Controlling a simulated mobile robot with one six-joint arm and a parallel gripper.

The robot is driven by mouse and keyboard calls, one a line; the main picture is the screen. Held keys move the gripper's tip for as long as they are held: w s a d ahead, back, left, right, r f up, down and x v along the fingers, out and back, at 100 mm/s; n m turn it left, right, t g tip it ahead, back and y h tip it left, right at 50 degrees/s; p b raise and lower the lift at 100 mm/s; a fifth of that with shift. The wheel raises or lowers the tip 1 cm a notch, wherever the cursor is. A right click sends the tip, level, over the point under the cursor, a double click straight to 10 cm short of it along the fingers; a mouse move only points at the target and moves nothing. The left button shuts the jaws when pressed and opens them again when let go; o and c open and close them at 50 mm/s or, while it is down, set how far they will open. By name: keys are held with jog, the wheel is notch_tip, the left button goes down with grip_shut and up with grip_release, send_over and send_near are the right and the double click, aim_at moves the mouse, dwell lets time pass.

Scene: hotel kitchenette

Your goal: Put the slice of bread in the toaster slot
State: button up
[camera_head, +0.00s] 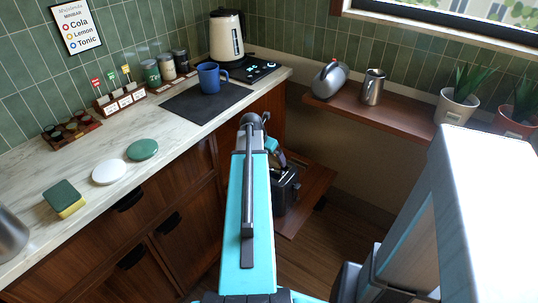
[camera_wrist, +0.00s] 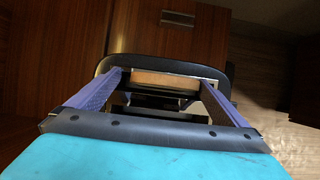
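The toaster (camera_head: 285,197) is black and stands on a low wooden shelf in the head view. In the wrist view its black rim (camera_wrist: 165,62) and metal top lie below my gripper (camera_wrist: 162,79). The slice of bread (camera_wrist: 165,79) shows as a tan strip at the farther slot, between the fingertips; how deep it sits cannot be told. The blue-purple fingers are spread wide at the slice's two ends, with a small dark gap at the left end. A nearer dark slot looks empty. In the head view my arm hides much of the gripper and toaster.
The low shelf (camera_head: 312,190) has bare room right of the toaster. Wooden cabinets (camera_head: 180,215) stand close on the left, under the marble counter (camera_head: 60,170).

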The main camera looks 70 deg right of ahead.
jog(key=shift+w+a+f, duration=0.2)
jog(key=shift+f, duration=0.05)
jog(key=p+v, duration=0.6)
jog(key=v, duration=0.2)
jog(key=shift+s+d+r, duration=0.15)
jog(key=shift+s+r, duration=0.05)
dwell(0.4)
jog(key=shift+p, duration=0.3)
dwell(0.9)
